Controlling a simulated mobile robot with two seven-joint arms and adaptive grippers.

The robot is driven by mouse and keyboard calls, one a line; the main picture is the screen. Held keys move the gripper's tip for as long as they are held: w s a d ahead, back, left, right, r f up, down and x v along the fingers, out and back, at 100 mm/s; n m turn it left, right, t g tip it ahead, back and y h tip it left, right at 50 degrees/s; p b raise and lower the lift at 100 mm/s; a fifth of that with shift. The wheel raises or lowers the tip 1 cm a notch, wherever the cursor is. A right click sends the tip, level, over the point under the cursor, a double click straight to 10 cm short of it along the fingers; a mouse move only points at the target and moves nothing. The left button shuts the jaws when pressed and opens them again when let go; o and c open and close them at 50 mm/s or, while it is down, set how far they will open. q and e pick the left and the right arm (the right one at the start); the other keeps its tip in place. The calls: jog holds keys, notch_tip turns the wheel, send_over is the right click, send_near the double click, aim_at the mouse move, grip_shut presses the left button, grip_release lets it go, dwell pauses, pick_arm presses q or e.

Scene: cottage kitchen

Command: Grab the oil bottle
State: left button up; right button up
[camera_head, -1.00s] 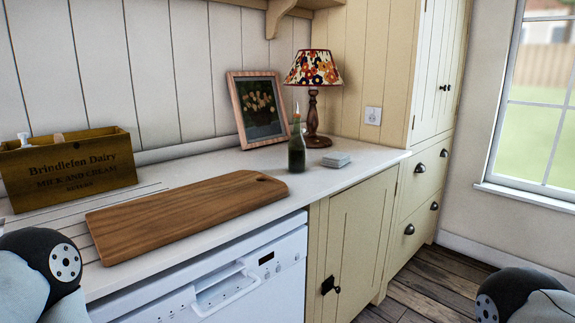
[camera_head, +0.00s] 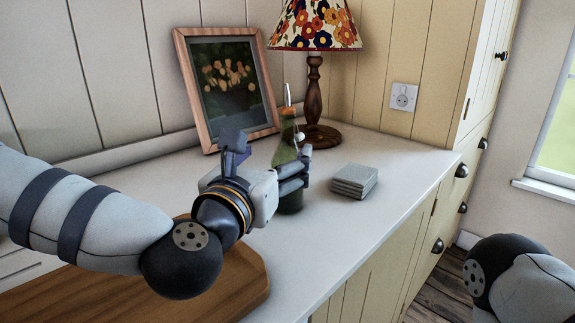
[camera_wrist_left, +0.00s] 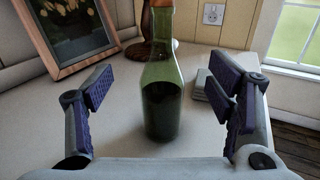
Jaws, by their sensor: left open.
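The oil bottle (camera_head: 287,149) is green glass with dark liquid low inside and an orange band and pourer at its top. It stands upright on the white counter. My left gripper (camera_head: 300,170) is at the bottle in the head view and hides part of its body. In the left wrist view the bottle (camera_wrist_left: 163,95) stands ahead, between the two open fingers (camera_wrist_left: 165,105), with a visible gap on each side. My right arm (camera_head: 510,280) shows at the lower right, but its gripper is out of view.
A framed flower picture (camera_head: 226,85) leans on the wall behind the bottle. A lamp (camera_head: 314,90) stands close behind it. A stack of grey coasters (camera_head: 354,181) lies to its right. A wooden board (camera_head: 235,285) lies under my left arm. The counter (camera_head: 400,165) is clear at the right.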

pick_arm(q)
jog(key=f, duration=0.6)
jog(key=shift+s+d+f+b, duration=0.1)
jog(key=shift+s+f+b, duration=0.1)
jog(key=shift+f+b, duration=0.15)
jog(key=x, duration=0.7)
jog(key=shift+w+r, duration=0.15)
jog(key=shift+r, duration=0.1)
jog(key=c, duration=1.7)
